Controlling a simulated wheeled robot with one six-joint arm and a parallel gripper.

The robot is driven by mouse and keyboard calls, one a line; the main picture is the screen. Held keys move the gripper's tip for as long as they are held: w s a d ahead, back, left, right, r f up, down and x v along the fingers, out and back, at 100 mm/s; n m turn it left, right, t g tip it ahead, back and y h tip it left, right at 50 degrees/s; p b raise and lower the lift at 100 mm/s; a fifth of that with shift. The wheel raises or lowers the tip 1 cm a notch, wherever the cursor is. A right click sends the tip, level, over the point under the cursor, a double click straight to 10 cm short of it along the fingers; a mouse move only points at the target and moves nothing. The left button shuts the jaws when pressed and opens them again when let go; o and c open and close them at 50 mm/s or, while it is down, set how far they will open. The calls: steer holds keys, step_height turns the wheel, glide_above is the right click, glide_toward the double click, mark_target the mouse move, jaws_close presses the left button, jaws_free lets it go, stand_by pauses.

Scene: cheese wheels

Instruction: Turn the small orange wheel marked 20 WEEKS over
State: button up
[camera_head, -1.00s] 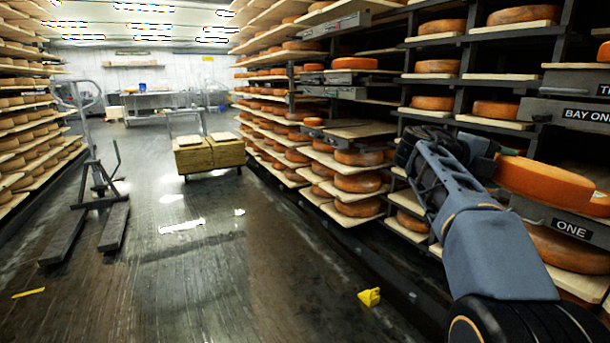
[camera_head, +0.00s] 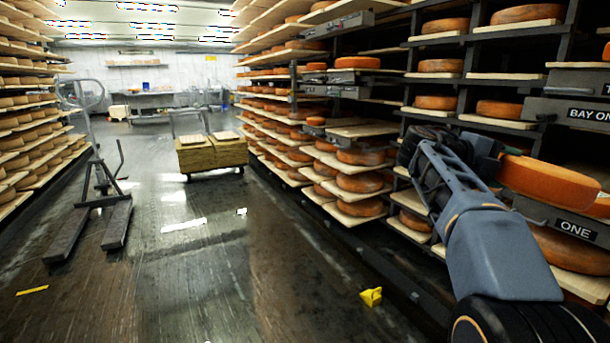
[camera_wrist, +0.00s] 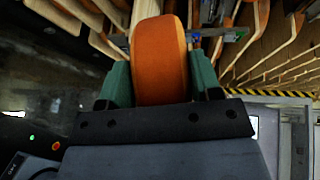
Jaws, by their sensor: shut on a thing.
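An orange cheese wheel (camera_wrist: 160,58) stands between the two green fingers of my gripper (camera_wrist: 160,85) in the wrist view. My gripper is shut on it, one finger on each side. In the head view the orange wheel (camera_head: 549,184) is at the end of my arm, tilted slightly, in front of the right-hand rack above the label ONE. My gripper (camera_head: 488,165) is partly hidden behind the arm there. No 20 WEEKS marking can be read on the wheel in either view.
The right-hand rack (camera_head: 436,131) holds several wheels on boards, with labelled grey beams close beside my gripper. A yellow object (camera_head: 371,297) lies on the floor. A cart with boxes (camera_head: 212,156) and a pallet lifter (camera_head: 100,205) stand further off. The middle floor is clear.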

steer(key=shift+a+f+h+b, duration=0.15)
steer(key=shift+f+h+b, duration=0.65)
steer(key=shift+b, duration=1.6)
steer(key=shift+r+p, duration=0.65)
steer(key=shift+r, duration=0.2)
steer(key=shift+s+r+p, duration=0.1)
steer(key=shift+r+p, duration=0.15)
steer(key=shift+p, duration=0.8)
steer(key=y+p, duration=0.2)
steer(key=p, duration=0.2)
steer(key=r+y+p, duration=0.1)
steer(key=y+p, duration=0.1)
steer(key=p, duration=0.3)
steer(key=r+y+p, duration=0.1)
steer(key=y+p, duration=0.1)
steer(key=p, duration=0.3)
steer(key=shift+d, duration=0.4)
steer(key=y+p, duration=0.1)
steer(key=p, duration=0.3)
steer(key=shift+d+r, duration=0.1)
steer(key=shift+d, duration=0.1)
steer(key=shift+y+p, duration=0.3)
steer(key=shift+p, duration=0.1)
steer(key=shift+d+y+p, duration=0.15)
steer(key=shift+y+p, duration=0.15)
steer(key=shift+p, duration=0.55)
steer(key=shift+f, duration=0.2)
